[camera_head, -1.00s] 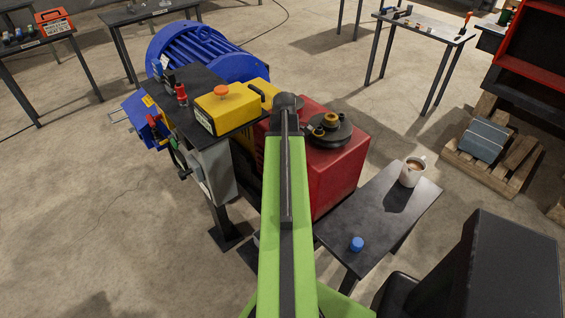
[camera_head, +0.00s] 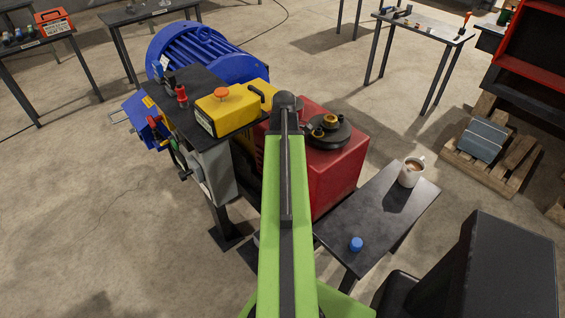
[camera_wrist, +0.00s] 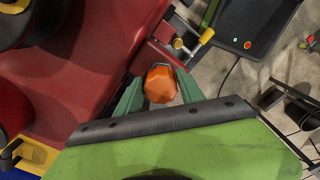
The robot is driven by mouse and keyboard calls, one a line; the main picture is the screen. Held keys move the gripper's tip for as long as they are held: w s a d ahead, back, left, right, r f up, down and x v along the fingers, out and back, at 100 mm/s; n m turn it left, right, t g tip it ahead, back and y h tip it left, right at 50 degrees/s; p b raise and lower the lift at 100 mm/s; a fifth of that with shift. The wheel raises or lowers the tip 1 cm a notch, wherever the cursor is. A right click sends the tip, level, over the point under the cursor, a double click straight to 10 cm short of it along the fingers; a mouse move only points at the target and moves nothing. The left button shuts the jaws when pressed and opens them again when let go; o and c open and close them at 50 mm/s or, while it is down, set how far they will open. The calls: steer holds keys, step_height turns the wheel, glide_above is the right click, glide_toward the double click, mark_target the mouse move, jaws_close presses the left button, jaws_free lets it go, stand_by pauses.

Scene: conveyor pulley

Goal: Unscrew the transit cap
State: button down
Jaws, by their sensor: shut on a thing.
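An orange faceted cap (camera_wrist: 161,85), which I take for the transit cap, shows in the wrist view beside the red housing (camera_wrist: 95,65). My gripper (camera_wrist: 160,88) is shut on it, with one green finger on each side. What lies under the cap is hidden by the cap and fingers. In the head view my green arm reaches toward the red housing (camera_head: 335,180) and hides the cap and the gripper.
A brass-coloured fitting with a yellow handle (camera_wrist: 200,38) is close beyond the cap. A small dark table (camera_head: 385,205) holds a blue cap (camera_head: 356,244) and a mug (camera_head: 411,172). A blue motor (camera_head: 200,50) and yellow box (camera_head: 230,108) stand left of my arm.

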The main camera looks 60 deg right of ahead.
steer(key=shift+r+p, duration=2.15)
